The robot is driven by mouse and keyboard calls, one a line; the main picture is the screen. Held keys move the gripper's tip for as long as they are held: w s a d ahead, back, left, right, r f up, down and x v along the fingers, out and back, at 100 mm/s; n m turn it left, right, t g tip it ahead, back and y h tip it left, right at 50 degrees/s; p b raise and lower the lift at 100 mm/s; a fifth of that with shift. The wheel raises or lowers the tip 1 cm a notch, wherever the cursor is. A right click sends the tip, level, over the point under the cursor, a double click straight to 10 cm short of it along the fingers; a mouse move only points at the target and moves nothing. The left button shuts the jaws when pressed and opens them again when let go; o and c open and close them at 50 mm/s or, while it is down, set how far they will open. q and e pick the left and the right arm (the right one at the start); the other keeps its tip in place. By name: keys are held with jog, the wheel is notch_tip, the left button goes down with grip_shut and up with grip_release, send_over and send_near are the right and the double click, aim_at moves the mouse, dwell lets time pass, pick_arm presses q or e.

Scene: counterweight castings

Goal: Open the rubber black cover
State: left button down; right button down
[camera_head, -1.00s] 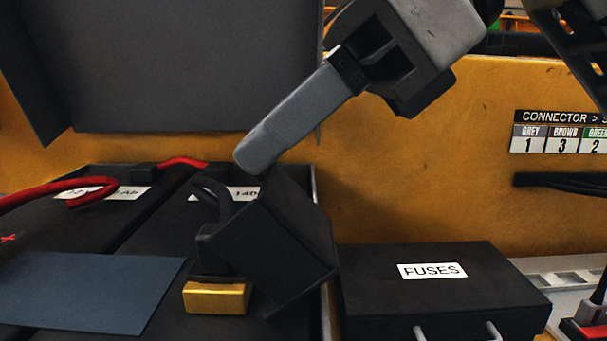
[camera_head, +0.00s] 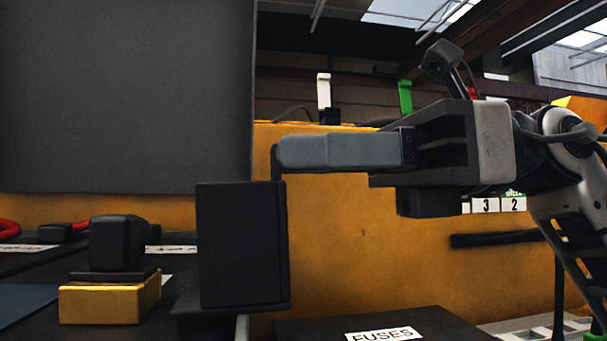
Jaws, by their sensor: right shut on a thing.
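The black rubber cover (camera_head: 240,245) stands upright with its broad face toward me, to the right of a gold terminal block (camera_head: 105,300). A black cable lug or cap (camera_head: 120,242) sits on top of the gold block, which is uncovered. My right gripper (camera_head: 281,156) reaches in from the right with its grey fingers level. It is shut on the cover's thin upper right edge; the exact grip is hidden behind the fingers. My left gripper is not in view.
A large dark raised lid (camera_head: 125,95) stands behind at the left. A black fuse box (camera_head: 370,328) lies below my right arm. A yellow panel (camera_head: 390,250) stands behind, with black cables (camera_head: 495,239). Red cables (camera_head: 8,230) lie at the far left.

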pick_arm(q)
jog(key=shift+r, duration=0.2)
pick_arm(e)
jog(key=shift+d, duration=0.1)
jog(key=c, duration=1.2)
grip_release()
jog(key=shift+c, duration=0.2)
pick_arm(q)
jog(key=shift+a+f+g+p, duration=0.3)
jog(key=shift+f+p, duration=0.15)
jog(key=shift+p, duration=0.3)
pick_arm(e)
jog(key=f+v, duration=0.1)
jog(key=v, duration=1.5)
jog(key=shift+r, duration=0.15)
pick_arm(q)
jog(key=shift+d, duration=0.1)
